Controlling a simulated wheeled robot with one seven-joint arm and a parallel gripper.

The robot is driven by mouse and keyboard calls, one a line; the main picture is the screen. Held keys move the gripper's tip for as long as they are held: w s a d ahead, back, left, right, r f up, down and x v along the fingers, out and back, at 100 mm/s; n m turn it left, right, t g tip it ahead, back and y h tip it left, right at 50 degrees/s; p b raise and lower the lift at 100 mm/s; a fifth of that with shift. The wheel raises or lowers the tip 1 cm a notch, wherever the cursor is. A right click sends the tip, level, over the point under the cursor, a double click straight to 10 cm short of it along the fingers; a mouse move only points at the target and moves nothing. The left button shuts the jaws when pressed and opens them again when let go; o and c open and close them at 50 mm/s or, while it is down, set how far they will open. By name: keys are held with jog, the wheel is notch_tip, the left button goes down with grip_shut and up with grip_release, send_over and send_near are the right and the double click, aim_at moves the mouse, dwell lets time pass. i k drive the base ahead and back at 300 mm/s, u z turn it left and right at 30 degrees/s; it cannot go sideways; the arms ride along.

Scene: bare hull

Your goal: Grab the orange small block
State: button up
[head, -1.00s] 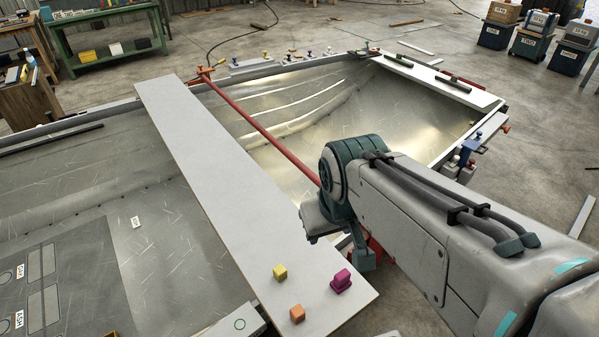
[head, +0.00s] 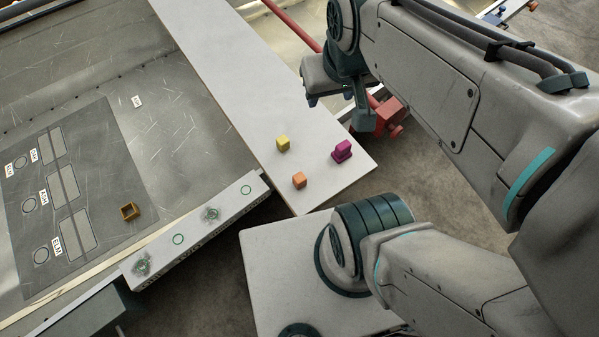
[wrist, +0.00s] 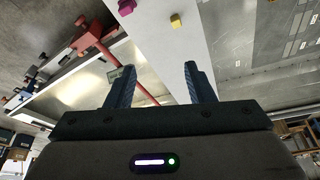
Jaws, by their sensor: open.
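The orange small block (head: 299,180) sits on the near end of the long pale plank (head: 222,75) in the head view. A yellow block (head: 283,143) stands behind it and a magenta block (head: 342,151) to its right, both apart from it. My gripper (wrist: 160,68) is open and empty in the wrist view, its two dark fingers spread. The wrist view also shows the magenta block (wrist: 126,6) and the yellow block (wrist: 175,20) beyond the fingers. I cannot make out the orange block there. In the head view my gripper is above and right of the blocks.
A red clamp (head: 388,115) is by the plank's right edge. A red bar (head: 290,22) runs beyond the plank. A small open brown box (head: 129,211) rests on the dark marked panel at left. Plank around the blocks is otherwise clear.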

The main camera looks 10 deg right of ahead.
aim_at(298, 180)
jog(key=z, duration=1.45)
jog(key=k, duration=0.95)
jog(key=u, duration=0.95)
jog(key=i, duration=0.5)
jog(key=z, duration=0.05)
